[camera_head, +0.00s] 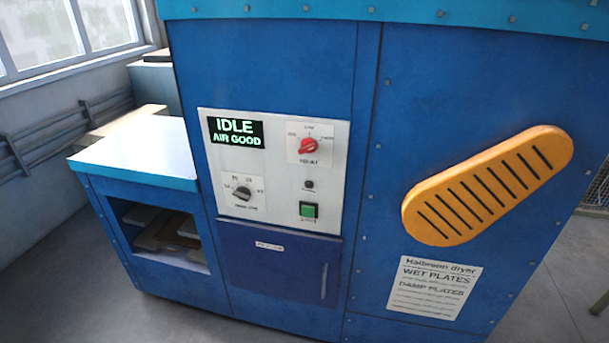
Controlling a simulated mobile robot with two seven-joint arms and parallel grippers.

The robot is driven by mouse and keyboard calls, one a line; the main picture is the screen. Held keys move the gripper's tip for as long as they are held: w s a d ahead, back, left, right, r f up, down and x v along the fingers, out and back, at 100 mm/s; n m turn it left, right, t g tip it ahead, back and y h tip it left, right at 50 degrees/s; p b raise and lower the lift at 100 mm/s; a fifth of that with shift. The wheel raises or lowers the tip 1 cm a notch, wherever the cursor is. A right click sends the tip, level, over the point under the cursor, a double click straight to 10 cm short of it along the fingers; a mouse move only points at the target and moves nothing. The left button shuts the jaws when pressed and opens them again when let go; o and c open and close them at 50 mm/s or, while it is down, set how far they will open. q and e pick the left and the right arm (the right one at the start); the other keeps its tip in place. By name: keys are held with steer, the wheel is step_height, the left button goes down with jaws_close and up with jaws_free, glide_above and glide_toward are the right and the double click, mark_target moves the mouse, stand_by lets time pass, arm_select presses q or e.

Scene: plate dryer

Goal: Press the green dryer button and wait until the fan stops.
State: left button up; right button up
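The blue plate dryer (270,65) fills the middle of the head view. Its pale control panel (270,180) carries a green square button (308,210) at the lower right, in a dark surround. A dark screen (235,132) reads "IDLE" and "AIR GOOD" in green. A red knob (308,146) sits at the panel's upper right, and a black knob (241,190) at the lower left. A small dark round part (308,185) is above the green button. The fan itself cannot be made out. Neither of my grippers is in view.
An orange slotted cover (487,185) juts from the dryer's right side, above a printed notice (433,287). A dark blue door (285,268) is below the panel. A white-topped side shelf (140,152) stands at left. Grey floor (60,270) is clear at front left.

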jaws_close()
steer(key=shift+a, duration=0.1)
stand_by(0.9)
